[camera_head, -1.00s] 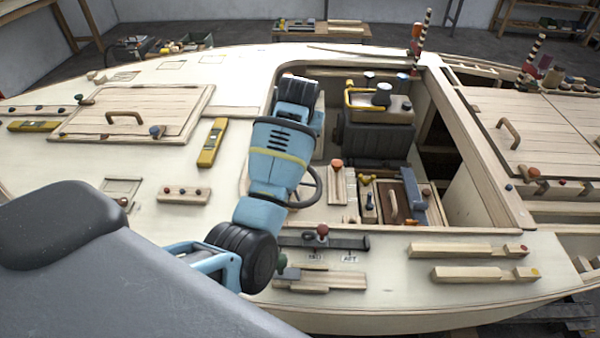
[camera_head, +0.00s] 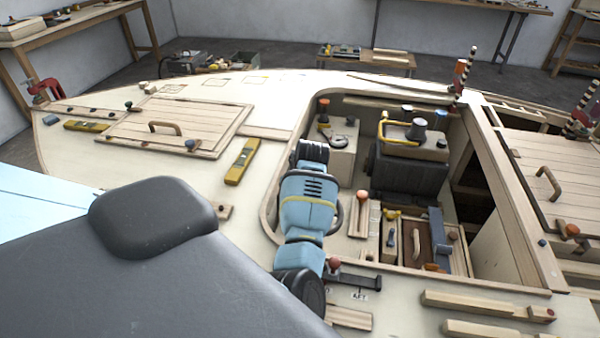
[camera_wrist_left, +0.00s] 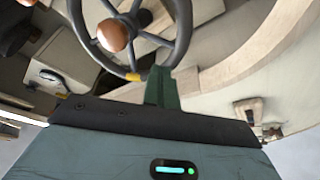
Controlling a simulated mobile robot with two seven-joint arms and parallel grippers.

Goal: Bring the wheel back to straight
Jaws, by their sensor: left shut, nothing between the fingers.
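The wheel (camera_head: 339,216) is dark, and my blue arm covers most of it in the head view. In the left wrist view the wheel (camera_wrist_left: 180,35) fills the upper middle, with dark spokes, a brown knob (camera_wrist_left: 113,35) and a small yellow mark (camera_wrist_left: 133,77) on the near rim. My left gripper (camera_wrist_left: 162,72) is shut and empty, its green fingers pointing up at the rim just right of the yellow mark. I cannot tell whether they touch the rim. In the head view the fingers are hidden. My right gripper is not in view.
The cockpit well holds a dark box (camera_head: 405,172) with a yellow handle, a box with a dial (camera_head: 330,160), and a tool tray (camera_head: 420,245). A yellow level (camera_head: 241,161) lies on the deck left of the well. Wooden blocks (camera_head: 485,305) lie front right.

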